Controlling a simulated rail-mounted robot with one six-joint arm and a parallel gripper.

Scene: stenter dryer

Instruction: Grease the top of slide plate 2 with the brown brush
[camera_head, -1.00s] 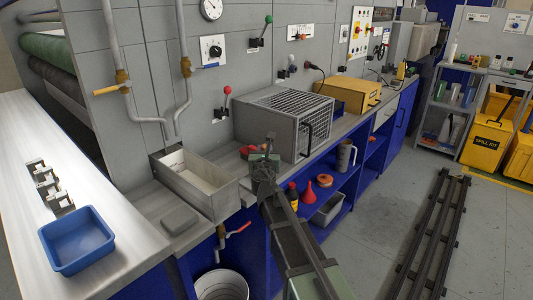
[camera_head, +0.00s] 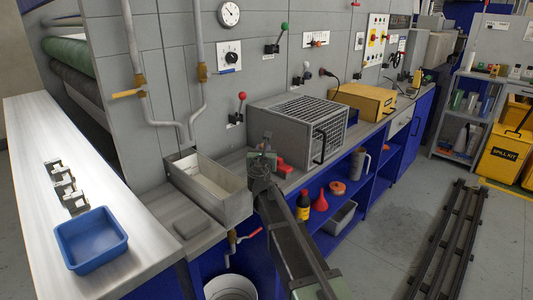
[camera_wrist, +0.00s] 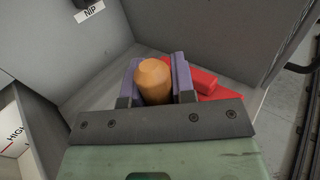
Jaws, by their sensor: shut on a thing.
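My gripper (camera_head: 262,158) is over the grey bench, between an open metal box and a mesh-topped box. In the wrist view its two purple-grey fingers (camera_wrist: 156,80) are shut on the rounded orange-brown handle of the brown brush (camera_wrist: 153,82). The bristles are hidden. Several small metal pieces (camera_head: 63,187) stand in a row on the white bench at the left, well away from my gripper. They may be the slide plates; no numbers are readable, so I cannot tell which is plate 2.
The open metal box (camera_head: 232,208) is just left of my gripper; the mesh-topped box (camera_head: 292,140) is right. Red objects (camera_head: 283,166) lie close by, also in the wrist view (camera_wrist: 205,82). A blue tray (camera_head: 90,240) sits before the metal pieces. Pipes (camera_head: 140,95) run down the wall.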

